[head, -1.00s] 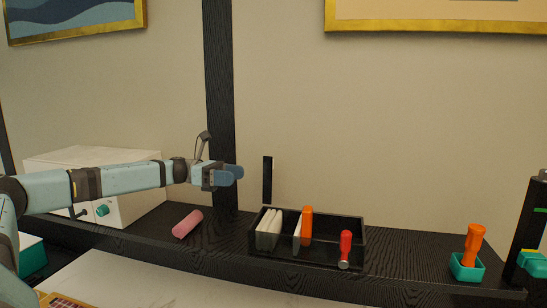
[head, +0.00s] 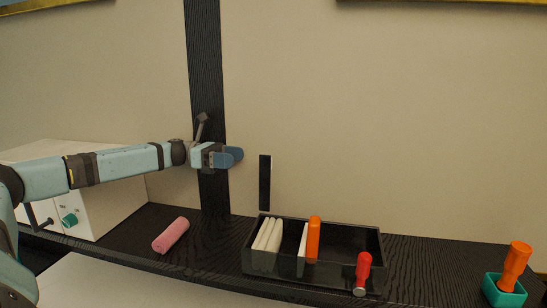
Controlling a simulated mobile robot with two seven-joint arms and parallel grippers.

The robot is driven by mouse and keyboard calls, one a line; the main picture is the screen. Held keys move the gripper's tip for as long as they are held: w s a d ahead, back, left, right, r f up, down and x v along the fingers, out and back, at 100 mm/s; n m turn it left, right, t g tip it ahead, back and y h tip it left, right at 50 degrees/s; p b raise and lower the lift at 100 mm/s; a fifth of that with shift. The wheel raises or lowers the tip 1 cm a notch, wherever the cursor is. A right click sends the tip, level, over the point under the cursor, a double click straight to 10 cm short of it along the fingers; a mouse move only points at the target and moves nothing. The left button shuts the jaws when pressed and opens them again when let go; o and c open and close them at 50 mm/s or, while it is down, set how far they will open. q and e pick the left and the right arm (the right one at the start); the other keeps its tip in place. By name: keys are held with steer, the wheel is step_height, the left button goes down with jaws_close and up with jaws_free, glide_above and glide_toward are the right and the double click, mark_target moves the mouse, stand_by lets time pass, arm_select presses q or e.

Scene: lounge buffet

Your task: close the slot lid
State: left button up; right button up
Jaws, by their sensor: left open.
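A narrow black panel (head: 265,182) stands upright at the back left of the black compartment box (head: 320,278); it looks like the slot lid, raised. White slabs (head: 267,236) stand in the box's left part, below the panel. My left gripper (head: 236,156) is open and empty, in the air to the left of the panel's top and apart from it in the picture. Its fingers overlap one another from this angle. My right gripper is out of view.
A pink roll (head: 171,235) lies on the black shelf (head: 205,255) to the left. A teal holder (head: 503,290) with an orange item stands right. A white appliance (head: 112,190) is far left.

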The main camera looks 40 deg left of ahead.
mark_target(272, 161)
arm_select(q)
steer(key=p+x, duration=0.4)
steer(key=x, duration=0.6)
steer(key=shift+w+r, duration=0.1)
steer(key=shift+p+x, duration=0.3)
steer(key=shift+x, duration=0.45)
steer(key=shift+c, duration=0.2)
steer(key=c, duration=1.1)
